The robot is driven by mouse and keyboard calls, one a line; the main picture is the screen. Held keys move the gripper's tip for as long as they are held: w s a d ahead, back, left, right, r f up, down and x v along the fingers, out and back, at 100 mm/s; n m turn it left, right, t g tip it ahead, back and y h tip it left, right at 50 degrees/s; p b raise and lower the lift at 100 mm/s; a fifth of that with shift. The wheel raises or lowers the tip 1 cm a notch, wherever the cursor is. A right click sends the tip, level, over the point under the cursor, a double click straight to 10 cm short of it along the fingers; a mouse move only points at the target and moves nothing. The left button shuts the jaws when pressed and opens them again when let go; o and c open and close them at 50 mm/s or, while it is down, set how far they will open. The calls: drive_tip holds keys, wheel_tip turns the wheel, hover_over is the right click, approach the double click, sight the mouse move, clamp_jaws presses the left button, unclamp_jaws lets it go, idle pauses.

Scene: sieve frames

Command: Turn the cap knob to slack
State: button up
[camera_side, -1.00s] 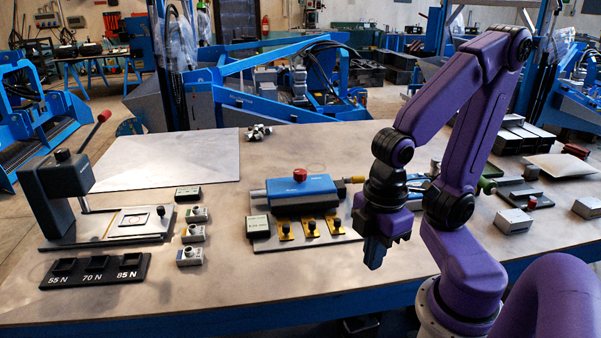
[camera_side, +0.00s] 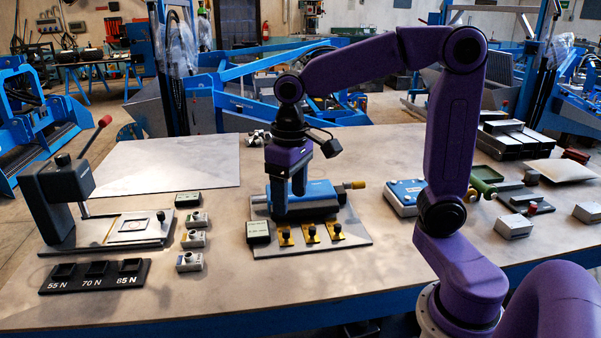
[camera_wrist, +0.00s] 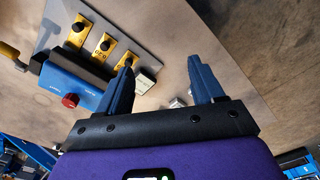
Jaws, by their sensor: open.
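A blue block-shaped device (camera_side: 322,190) sits on a grey plate on the table; it also shows in the wrist view (camera_wrist: 62,84). A red knob (camera_wrist: 70,100) stands on the device; in the side view my gripper hides it. A yellow-brass knob (camera_side: 354,185) sticks out at the device's right end. I cannot tell which of these is the cap knob. My gripper (camera_side: 290,200) points down, over or in front of the device's left part. Its blue fingers (camera_wrist: 161,68) are apart and hold nothing. In the wrist view the red knob lies left of both fingers, not between them.
Several yellow tabs with black knobs (camera_side: 310,231) line the plate's front, beside a dark labelled box (camera_side: 258,230). A lever press (camera_side: 60,190) and a black 55/70/85 N tray (camera_side: 97,275) stand left. A blue-and-white unit (camera_side: 405,197) is right. The front table is mostly clear.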

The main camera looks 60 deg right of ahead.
drive_tip(key=w+d+r+m, duration=0.4)
drive_tip(key=w+d+m, duration=0.5)
drive_tip(key=w+d, duration=0.25)
drive_tip(key=w+d+r+m, duration=0.1)
drive_tip(key=w+d+m, duration=0.15)
drive_tip(key=d, duration=0.45)
drive_tip(key=w+d+r+m, duration=0.1)
drive_tip(key=d+m, duration=0.3)
drive_tip(key=d, duration=0.3)
wheel_tip(320, 180, down, 17)
drive_tip(key=shift+a, duration=0.15)
drive_tip(key=c, duration=1.1)
drive_tip(key=shift+o, duration=0.2)
drive_tip(key=shift+w, duration=0.1)
